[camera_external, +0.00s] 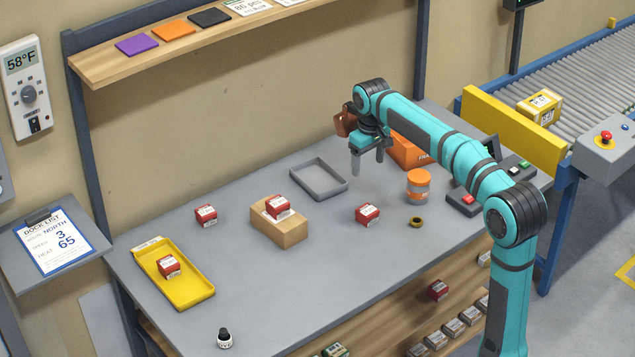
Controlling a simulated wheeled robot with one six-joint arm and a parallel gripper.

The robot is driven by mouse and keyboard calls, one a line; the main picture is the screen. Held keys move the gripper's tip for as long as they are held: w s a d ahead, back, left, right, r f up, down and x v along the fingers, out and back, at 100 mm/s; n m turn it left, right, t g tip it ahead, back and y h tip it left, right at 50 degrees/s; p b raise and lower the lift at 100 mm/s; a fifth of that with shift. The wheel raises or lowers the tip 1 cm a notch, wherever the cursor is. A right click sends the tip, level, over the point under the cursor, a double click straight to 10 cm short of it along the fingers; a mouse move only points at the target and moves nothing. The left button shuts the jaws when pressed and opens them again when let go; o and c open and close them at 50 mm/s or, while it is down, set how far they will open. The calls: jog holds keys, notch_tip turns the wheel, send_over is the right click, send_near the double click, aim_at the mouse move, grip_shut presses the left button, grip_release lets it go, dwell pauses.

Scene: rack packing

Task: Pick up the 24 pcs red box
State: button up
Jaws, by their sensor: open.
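Several small red boxes with white labels are in view, and their print is too small to tell which reads 24 pcs. One red box (206,215) is on the table at left. Another red box (277,208) sits on a brown carton (279,231). A third red box (367,215) is on the table right of the carton. Another red box (168,266) lies in a yellow tray (198,296), and another red box (437,290) is on the lower shelf. My gripper (368,160) is open and empty, pointing down above the table, above and apart from the box right of the carton.
A grey tray (343,187) lies behind the carton. An orange-lidded jar (418,187), a tape roll (416,222) and an orange box (408,150) stand at right. A dark bottle (224,338) is at the front. The table's front middle is clear. A conveyor (575,75) runs at right.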

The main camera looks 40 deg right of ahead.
send_near(369, 211)
jog(key=f, duration=0.1)
jog(key=w+f, duration=0.1)
jog(key=f, duration=0.3)
jog(key=shift+w+a, duration=0.1)
jog(key=shift+w, duration=0.2)
jog(key=f, duration=0.2)
jog(key=s+f, duration=0.1)
jog(key=f, duration=0.1)
jog(key=shift+s+f, duration=0.2)
jog(key=shift+f, duration=0.5)
jog(key=shift+c, duration=0.4)
jog(key=c, duration=1)
